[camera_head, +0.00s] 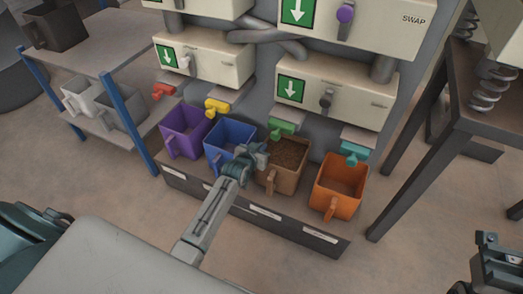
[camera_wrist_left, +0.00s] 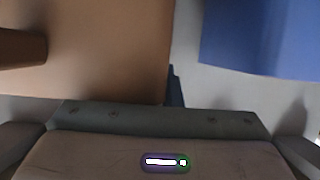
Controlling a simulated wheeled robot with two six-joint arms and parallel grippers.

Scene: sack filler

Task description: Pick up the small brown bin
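The small brown bin (camera_head: 284,181) stands on the low rack between the blue and orange bins, with brown grainy material inside. Its handle is on the front side. My left gripper (camera_head: 256,156) is at the brown bin's left side, by the gap to the blue bin (camera_head: 229,147). In the left wrist view the brown bin (camera_wrist_left: 100,60) fills the upper left, with its handle at the left edge, and the blue bin (camera_wrist_left: 262,35) is upper right. I cannot tell whether the left fingers are open or touch a bin. My right gripper (camera_head: 492,262) is at the lower right, away from the bins; its opening is unclear.
A purple bin (camera_head: 183,131) and an orange bin (camera_head: 338,187) stand in the same row. Coloured spouts and pale dispenser boxes (camera_head: 337,92) hang above the bins. A blue-legged shelf (camera_head: 100,50) is at left, and a dark table (camera_head: 461,110) at right.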

